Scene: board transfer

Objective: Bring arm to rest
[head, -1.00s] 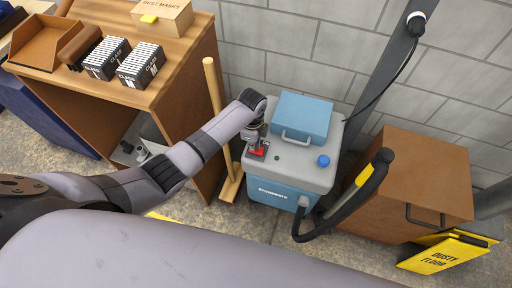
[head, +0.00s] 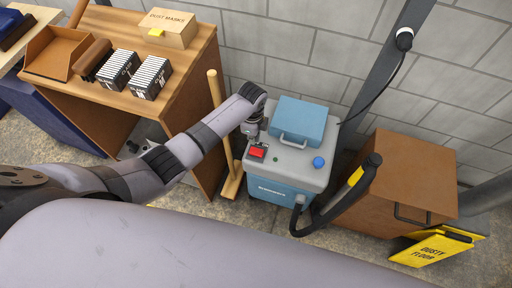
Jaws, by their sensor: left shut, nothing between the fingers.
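My left arm comes in from the left and reaches across to a blue and grey vacuum unit (head: 285,185). My left gripper (head: 256,143) is shut with nothing held. It points down just above the red switch (head: 257,153) on the unit's grey top; I cannot tell whether it touches the switch. My right gripper is not in view.
A wooden bench (head: 190,75) with slide boxes (head: 148,78), a dust mask box (head: 168,28) and a brown tray (head: 58,53) stands at left. A broom handle (head: 215,90) leans beside the unit. A black hose (head: 345,195), brown cabinet (head: 405,180) and yellow floor sign (head: 435,250) are at right.

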